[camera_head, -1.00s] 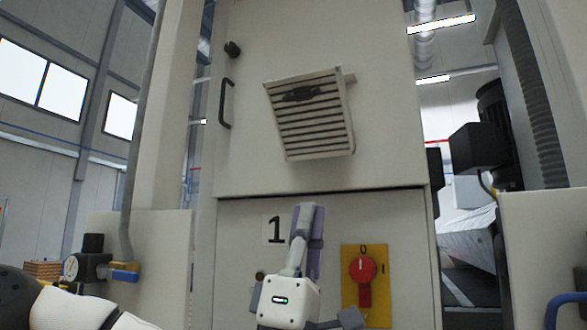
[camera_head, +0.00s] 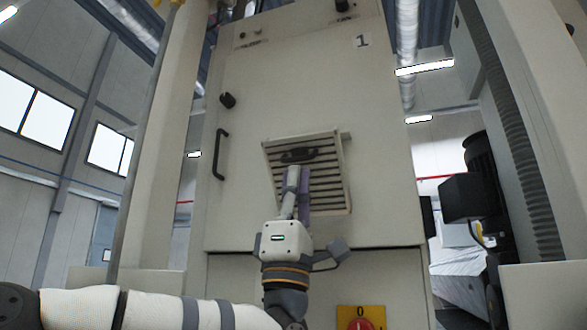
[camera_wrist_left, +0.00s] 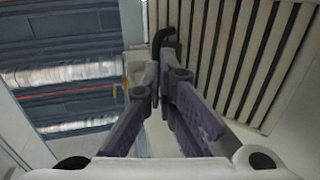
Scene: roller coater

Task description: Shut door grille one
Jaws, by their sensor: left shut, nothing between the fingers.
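The door grille (camera_head: 330,185) is a pale slatted panel with a black handle (camera_head: 298,155) near its top. It sits askew on the upper cabinet door, with a side edge showing, so it looks ajar. My left gripper (camera_head: 299,172) is shut and empty, pointing up in front of the grille just below the handle. In the left wrist view, the shut fingers (camera_wrist_left: 160,78) are beside the grille slats (camera_wrist_left: 240,50), close to the dark handle (camera_wrist_left: 166,40). I cannot tell whether they touch. The gripper hides part of the slats. My right gripper is not in view.
The cabinet door (camera_head: 380,110) has a long black handle (camera_head: 220,155) at left and a "1" label (camera_head: 362,40) at top right. A red switch on a yellow plate (camera_head: 361,318) is below. Pale posts (camera_head: 160,150) flank the cabinet.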

